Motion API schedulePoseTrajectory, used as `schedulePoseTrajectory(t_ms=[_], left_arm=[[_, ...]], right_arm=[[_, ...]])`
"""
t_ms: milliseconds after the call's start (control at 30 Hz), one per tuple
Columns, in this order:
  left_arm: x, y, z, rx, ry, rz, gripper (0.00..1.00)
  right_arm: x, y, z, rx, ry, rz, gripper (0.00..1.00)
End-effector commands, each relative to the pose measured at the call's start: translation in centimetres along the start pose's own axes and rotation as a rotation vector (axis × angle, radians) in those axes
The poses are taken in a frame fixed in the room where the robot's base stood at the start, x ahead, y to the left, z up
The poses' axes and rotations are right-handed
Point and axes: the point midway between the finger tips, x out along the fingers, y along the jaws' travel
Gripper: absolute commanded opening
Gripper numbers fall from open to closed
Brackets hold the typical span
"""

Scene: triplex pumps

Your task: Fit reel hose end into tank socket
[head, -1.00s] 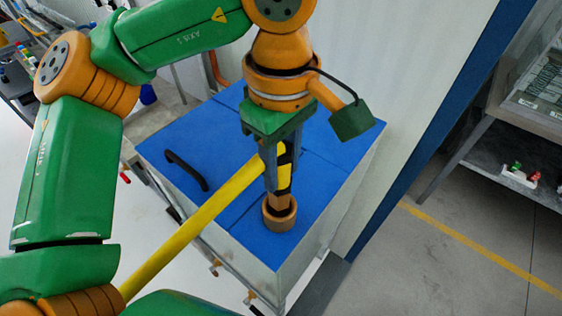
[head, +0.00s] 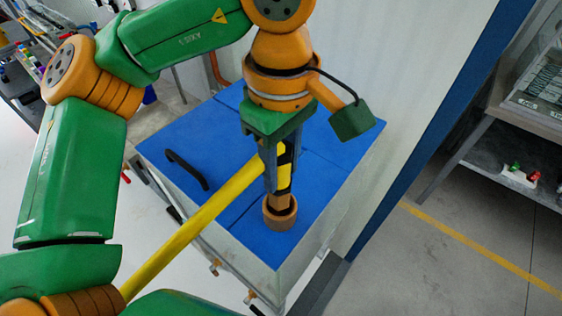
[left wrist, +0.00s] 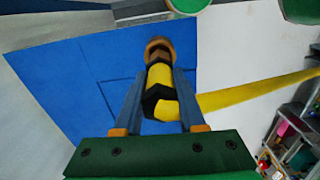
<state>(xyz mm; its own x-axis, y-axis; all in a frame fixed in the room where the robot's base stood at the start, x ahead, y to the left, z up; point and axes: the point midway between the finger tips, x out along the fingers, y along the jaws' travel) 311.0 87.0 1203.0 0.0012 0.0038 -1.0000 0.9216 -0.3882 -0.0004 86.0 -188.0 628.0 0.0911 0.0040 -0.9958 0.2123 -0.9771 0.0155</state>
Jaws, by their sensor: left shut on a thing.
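My left gripper (head: 277,168) is shut on the reel hose end (head: 284,178), a yellow and black piece with a brown tip. The hose end is held upright over the tank socket (head: 281,222), a brown ring on the blue tank top. Its tip shows at the mouth of the socket; how deep it sits I cannot tell. In the left wrist view, the hose end (left wrist: 160,82) lies between the two fingers, with the socket (left wrist: 158,44) beyond its tip. The yellow hose (head: 190,230) runs from the hose end down to the left. My right gripper is not in view.
The blue tank top (head: 325,155) has a black handle (head: 186,170) on its left part. A white wall and blue post (head: 440,120) stand close on the right. A shelf unit (head: 500,160) stands farther right. Small taps (head: 250,297) stick out at the tank's front.

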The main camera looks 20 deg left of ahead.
Motion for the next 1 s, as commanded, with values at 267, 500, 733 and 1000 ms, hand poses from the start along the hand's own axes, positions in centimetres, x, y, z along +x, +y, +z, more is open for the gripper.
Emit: schedulePoseTrajectory(t_ms=[267,500,733,1000], left_arm=[[0.1,0.0,0.0,0.000,-0.001,0.000,0.00],[0.7,0.0,0.0,0.001,-0.001,0.000,0.00],[1.2,0.0,0.0,0.001,-0.001,0.000,0.00],[0.4,0.0,0.0,0.001,0.000,0.000,0.00]], right_arm=[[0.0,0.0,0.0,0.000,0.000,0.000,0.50],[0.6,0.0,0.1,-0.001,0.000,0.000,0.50],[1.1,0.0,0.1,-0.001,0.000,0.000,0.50],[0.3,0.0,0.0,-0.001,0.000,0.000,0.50]])
